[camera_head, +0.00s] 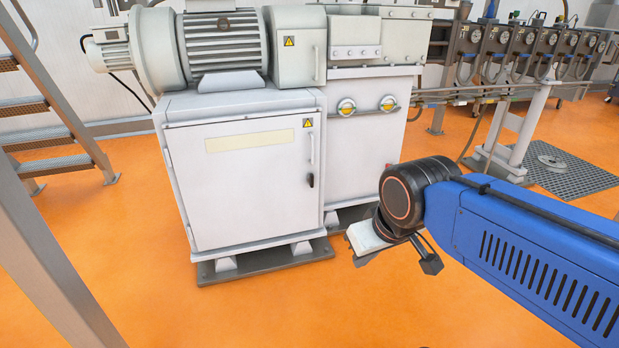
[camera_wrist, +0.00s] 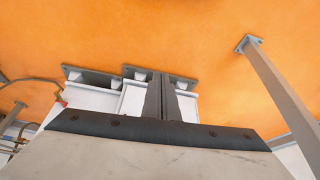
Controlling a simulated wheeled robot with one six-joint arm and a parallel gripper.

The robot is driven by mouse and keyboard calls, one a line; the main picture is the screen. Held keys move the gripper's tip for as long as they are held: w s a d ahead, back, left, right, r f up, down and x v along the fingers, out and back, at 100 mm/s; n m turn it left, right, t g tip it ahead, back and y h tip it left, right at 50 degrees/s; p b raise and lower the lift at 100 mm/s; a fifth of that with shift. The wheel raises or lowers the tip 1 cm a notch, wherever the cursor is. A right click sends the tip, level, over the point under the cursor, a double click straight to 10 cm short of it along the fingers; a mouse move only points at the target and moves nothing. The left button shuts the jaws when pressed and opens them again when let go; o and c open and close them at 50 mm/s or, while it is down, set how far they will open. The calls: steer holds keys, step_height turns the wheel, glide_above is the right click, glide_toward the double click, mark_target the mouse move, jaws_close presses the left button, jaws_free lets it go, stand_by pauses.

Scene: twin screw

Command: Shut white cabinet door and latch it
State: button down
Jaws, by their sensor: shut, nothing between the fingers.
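The white cabinet (camera_head: 318,100) stands under the motor in the head view. Its door (camera_head: 245,195) covers the front and looks about flush with the frame; I cannot tell whether it is fully shut or latched. A white bar handle (camera_head: 311,149) and a small dark latch (camera_head: 310,181) are near the door's right edge. My gripper (camera_head: 360,242) is in front and to the right of the cabinet, apart from the door. In the wrist view its fingers (camera_wrist: 161,78) are together and empty, with the lower cabinet and its feet (camera_wrist: 85,76) beyond them.
A second white cabinet (camera_head: 360,150) with two yellow-and-white knobs adjoins on the right. Metal steps (camera_head: 50,130) and a grey post (camera_head: 50,250) stand at the left. A floor grate (camera_head: 565,170) lies at the right. The orange floor (camera_head: 270,310) before the cabinet is clear.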

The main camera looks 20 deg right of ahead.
mark_target(313, 178)
steer(key=c, duration=1.8)
jaws_free()
steer(key=shift+w, duration=0.15)
steer(key=shift+o, duration=0.2)
steer(key=w+d+f+t, duration=0.2)
steer(key=w+d+t, duration=0.1)
steer(key=w, duration=1.7)
steer(key=shift+d+f+h, duration=0.2)
steer(key=shift+h, duration=0.2)
steer(key=w+d+f+t, duration=0.2)
steer(key=w+d+f, duration=0.15)
steer(key=w, duration=0.45)
steer(key=w+d+f+t, duration=0.2)
steer(key=w+f, duration=0.2)
steer(key=w, duration=0.4)
steer(key=w+d+f+t, duration=0.2)
steer(key=w+f+t, duration=0.15)
steer(key=w, duration=0.35)
steer(key=w+d+f+m+t+h, duration=0.1)
steer(key=d+f, duration=0.1)
steer(key=f, duration=0.3)
steer(key=w+d+f+t, duration=0.2)
steer(key=f, duration=0.2)
steer(key=w, duration=0.5)
steer(key=w+d, duration=0.1)
steer(key=w, duration=1)
steer(key=shift+w+d+f, duration=0.15)
steer(key=shift+w+d, duration=0.1)
steer(key=shift+w, duration=0.15)
jaws_close()
